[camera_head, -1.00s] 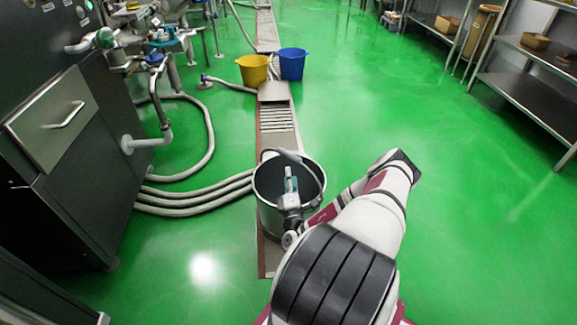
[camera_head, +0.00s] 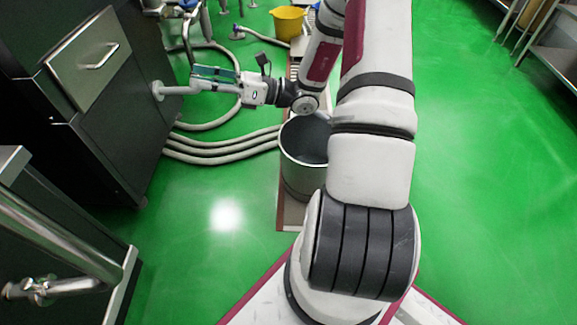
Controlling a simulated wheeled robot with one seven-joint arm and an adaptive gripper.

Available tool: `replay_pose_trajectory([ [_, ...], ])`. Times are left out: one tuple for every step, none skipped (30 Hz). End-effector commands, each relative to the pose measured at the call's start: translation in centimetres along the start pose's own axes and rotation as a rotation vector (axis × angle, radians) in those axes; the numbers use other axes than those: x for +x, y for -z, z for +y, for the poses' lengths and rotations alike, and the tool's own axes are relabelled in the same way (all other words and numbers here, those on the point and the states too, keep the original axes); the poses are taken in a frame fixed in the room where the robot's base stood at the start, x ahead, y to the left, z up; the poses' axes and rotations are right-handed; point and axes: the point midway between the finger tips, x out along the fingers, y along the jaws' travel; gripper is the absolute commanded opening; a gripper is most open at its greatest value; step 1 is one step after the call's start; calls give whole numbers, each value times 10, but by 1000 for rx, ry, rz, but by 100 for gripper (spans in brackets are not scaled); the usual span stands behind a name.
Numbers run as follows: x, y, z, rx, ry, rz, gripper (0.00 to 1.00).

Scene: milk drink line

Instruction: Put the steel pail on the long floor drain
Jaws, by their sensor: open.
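The steel pail (camera_head: 302,168) stands upright at the middle of the head view, partly hidden behind my arm. The long floor drain (camera_head: 289,214) runs away from me as a narrow strip. It shows in front of the pail, and the pail appears to stand on it. The pail's handle cannot be made out. My gripper (camera_head: 207,79) is open and empty. It points left, above and to the left of the pail and clear of it, in front of the dark machine's pipe.
A yellow bucket (camera_head: 289,22) stands farther back beside the drain. Grey hoses (camera_head: 222,150) lie on the floor left of the pail. A dark machine with a steel panel (camera_head: 95,57) is at left, a metal shelf (camera_head: 556,62) at far right. Green floor on the right is free.

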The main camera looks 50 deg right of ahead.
Motion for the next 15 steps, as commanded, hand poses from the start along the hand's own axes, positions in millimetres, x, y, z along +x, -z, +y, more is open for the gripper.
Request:
replay_pose_trajectory([
  [19, -4, 26, -47, -90, 74, 40],
  [27, -5, 40, -74, -141, 114, 40],
  [36, -5, 59, -110, -206, 167, 40],
  [42, -5, 73, -137, -255, 206, 40],
  [48, -5, 88, -165, -305, 244, 40],
  [54, -5, 108, -203, -372, 294, 40],
  [57, -5, 122, -231, -421, 330, 40],
  [59, -4, 136, -261, -470, 367, 40],
  [62, -3, 154, -302, -534, 414, 40],
  [63, -3, 168, -332, -583, 448, 40],
  [63, -2, 181, -363, -632, 482, 40],
  [62, -1, 198, -405, -696, 526, 40],
  [60, -1, 211, -438, -744, 559, 40],
  [58, 0, 223, -470, -791, 591, 40],
  [54, 0, 238, -515, -853, 631, 40],
])
